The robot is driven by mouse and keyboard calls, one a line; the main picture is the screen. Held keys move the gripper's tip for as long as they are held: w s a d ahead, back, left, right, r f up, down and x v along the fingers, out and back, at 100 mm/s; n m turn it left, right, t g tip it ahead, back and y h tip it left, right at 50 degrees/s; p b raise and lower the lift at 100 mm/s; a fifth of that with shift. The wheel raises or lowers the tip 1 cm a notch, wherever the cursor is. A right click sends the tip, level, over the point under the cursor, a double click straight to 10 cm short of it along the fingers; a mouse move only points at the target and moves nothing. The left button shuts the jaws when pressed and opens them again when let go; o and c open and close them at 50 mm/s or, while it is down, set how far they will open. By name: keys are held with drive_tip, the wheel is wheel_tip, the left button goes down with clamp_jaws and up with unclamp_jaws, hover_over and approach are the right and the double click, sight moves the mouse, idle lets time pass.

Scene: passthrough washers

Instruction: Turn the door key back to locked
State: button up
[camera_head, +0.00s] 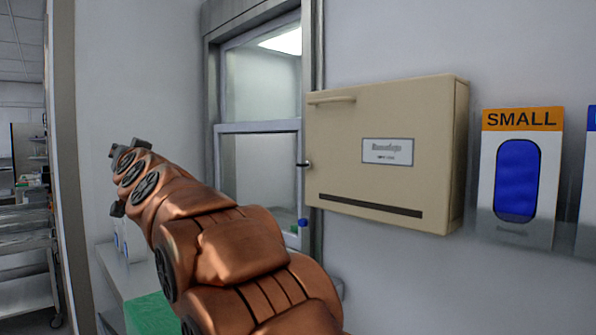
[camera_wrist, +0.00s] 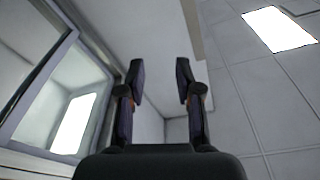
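A beige wall cabinet (camera_head: 375,155) hangs on the wall, its front door closed as far as I can see. A small dark key or latch piece (camera_head: 304,164) sticks out at the left edge of its front; it is too small to tell which way it is turned. My gripper (camera_wrist: 160,68) is open and empty in the wrist view, pointing up towards the ceiling. In the head view my copper arm reaches up to the left, well apart from the cabinet, and mostly hides the gripper. The cabinet and key are not in the wrist view.
A framed pass-through window (camera_head: 262,125) stands left of the cabinet. A glove dispenser marked SMALL (camera_head: 518,122) hangs to its right. A pale counter (camera_head: 128,277) with a green item (camera_head: 150,313) lies below. Metal shelving (camera_head: 25,245) stands at far left.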

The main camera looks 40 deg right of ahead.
sight(299, 166)
drive_tip(key=d+r+m+t+h, duration=0.2)
drive_tip(key=d+r+m+h, duration=0.5)
drive_tip(key=d+r+h, duration=0.3)
drive_tip(key=s+d+r+m+g+h+b, duration=0.2)
drive_tip(key=s+d+r+m+g+h, duration=0.25)
drive_tip(key=d+m+g+h, duration=0.55)
drive_tip(key=s+d+f+m+g+y+b, duration=0.1)
drive_tip(key=s+d+f+m+g, duration=0.25)
drive_tip(key=f+m, duration=0.2)
drive_tip(key=s+d+f+m+g+y, duration=0.2)
drive_tip(key=d+f+m+g, duration=0.25)
drive_tip(key=f, duration=0.25)
drive_tip(key=s+d+f+m+g+y+b, duration=0.1)
drive_tip(key=s+d+f+m+g, duration=0.25)
drive_tip(key=f, duration=0.25)
drive_tip(key=shift+m+g, duration=0.25)
drive_tip(key=shift+m, duration=0.1)
drive_tip(key=shift+w+d+p, duration=0.1)
drive_tip(key=shift+d+p, duration=1.35)
drive_tip(key=shift+d, duration=2.25)
clamp_jaws()
